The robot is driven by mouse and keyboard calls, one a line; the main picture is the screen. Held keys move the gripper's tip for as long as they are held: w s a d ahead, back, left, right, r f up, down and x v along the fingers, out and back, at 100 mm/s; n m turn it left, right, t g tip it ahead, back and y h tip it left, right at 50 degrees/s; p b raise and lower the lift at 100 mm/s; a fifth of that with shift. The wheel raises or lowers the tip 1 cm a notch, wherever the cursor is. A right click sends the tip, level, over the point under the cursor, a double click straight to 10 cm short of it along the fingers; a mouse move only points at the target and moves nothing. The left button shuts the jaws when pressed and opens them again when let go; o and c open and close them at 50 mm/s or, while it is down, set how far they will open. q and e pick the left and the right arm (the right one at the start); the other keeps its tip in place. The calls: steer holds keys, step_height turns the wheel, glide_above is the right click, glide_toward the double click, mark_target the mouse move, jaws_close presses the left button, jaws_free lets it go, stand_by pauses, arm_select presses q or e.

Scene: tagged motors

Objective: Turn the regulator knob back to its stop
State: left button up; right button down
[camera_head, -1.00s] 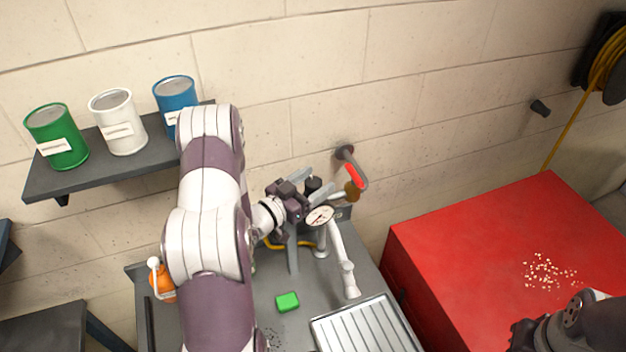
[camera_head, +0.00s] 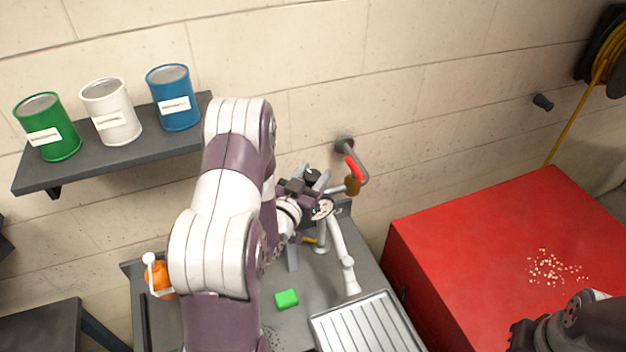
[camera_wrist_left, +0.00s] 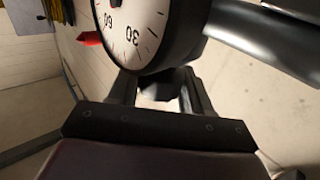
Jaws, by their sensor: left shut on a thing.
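The regulator with its black knob (camera_head: 312,176) stands at the back of the grey bench, by the wall. My left gripper (camera_head: 312,177) has its grey fingers on either side of the knob and is shut on it. The round white pressure gauge (camera_head: 323,208) sits just in front of the gripper, partly covered by it.
A pipe with a red lever (camera_head: 354,167) comes out of the wall close right of the gripper. A white pipe (camera_head: 342,255), a green block (camera_head: 286,299) and a ribbed tray (camera_head: 366,325) are on the bench. A red cabinet (camera_head: 450,240) stands right.

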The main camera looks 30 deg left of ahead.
arm_select(q)
steer(key=n+y+b, duration=0.1)
steer(key=n+y, duration=0.1)
steer(key=y, duration=0.1)
steer(key=n+g+y+b, duration=0.1)
steer(key=n+y+b, duration=0.1)
steer(key=y, duration=0.2)
steer(key=shift+d+f+n+g, duration=0.1)
steer(key=shift+f+n+g, duration=0.05)
steer(key=shift+n+g, duration=0.15)
steer(key=n+g+y+b, duration=0.2)
steer(key=n+g+y, duration=0.1)
steer(key=y, duration=0.1)
steer(key=shift+n+y, duration=0.3)
steer(key=shift+n, duration=0.1)
steer(key=n+g+y+b, duration=0.1)
steer(key=n+g+y, duration=0.2)
steer(key=g, duration=0.1)
steer(key=shift+n+y+b, duration=0.3)
steer(key=shift+b, duration=0.1)
steer(key=n+g, duration=0.1)
steer(key=g, duration=0.1)
steer(key=n+g+y, duration=0.1)
steer(key=n+g, duration=0.1)
steer(key=g, duration=0.1)
steer(key=n+g+y+b, duration=0.1)
steer(key=g, duration=0.1)
steer(key=shift+r+n+g, duration=0.2)
steer(key=shift+n+g, duration=0.1)
steer(key=shift+r, duration=0.1)
